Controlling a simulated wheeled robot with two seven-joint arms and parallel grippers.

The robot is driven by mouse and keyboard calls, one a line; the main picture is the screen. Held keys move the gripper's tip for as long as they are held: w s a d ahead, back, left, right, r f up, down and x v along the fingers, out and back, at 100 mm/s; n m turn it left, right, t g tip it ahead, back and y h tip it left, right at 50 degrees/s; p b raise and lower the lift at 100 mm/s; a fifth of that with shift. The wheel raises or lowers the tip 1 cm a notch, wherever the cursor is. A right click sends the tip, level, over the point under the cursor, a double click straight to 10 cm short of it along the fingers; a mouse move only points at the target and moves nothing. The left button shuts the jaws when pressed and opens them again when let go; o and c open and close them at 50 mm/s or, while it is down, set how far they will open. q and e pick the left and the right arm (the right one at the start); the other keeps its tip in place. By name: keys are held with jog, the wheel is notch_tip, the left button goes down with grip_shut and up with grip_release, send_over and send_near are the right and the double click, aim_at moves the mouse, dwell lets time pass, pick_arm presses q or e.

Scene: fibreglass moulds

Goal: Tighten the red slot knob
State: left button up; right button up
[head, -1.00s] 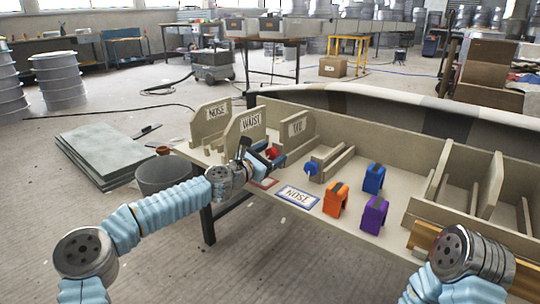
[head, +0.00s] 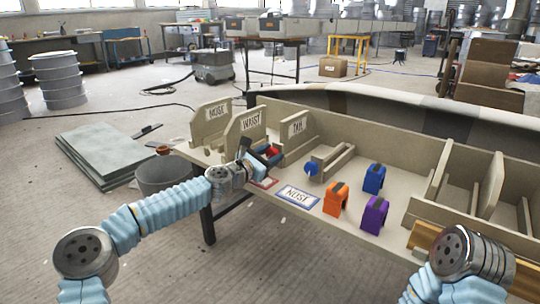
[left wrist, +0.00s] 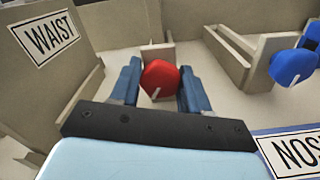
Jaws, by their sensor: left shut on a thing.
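The red knob (head: 273,153) sits at the front of a slot in the light wooden bench fixture, near its left end. In the left wrist view the red knob (left wrist: 160,76) has a white line on its face and stands in front of a small upright board (left wrist: 157,52). My left gripper (head: 268,157) reaches it from the front left. Its two blue fingers (left wrist: 160,84) are on either side of the knob and shut on it. My right arm shows at the lower right of the head view, but its gripper is out of view.
A blue knob (head: 311,169) is on a neighbouring slot to the right. Orange (head: 335,198), purple (head: 374,215) and blue (head: 374,178) blocks stand on the fixture. Labelled upright panels (head: 245,130) rise behind my left gripper. A grey bin (head: 165,175) stands on the floor.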

pick_arm(q)
jog(key=shift+s+d+r+m, duration=0.1)
jog(key=shift+d+m, duration=0.05)
jog(key=shift+m, duration=0.85)
jog(key=shift+d+m, duration=0.1)
jog(key=shift+m, duration=0.9)
jog(key=shift+s+d+m, duration=0.1)
jog(key=shift+d+m, duration=0.1)
jog(key=shift+m, duration=1.4)
dwell(1.6)
jog(key=o, duration=1)
jog(key=shift+a, duration=0.2)
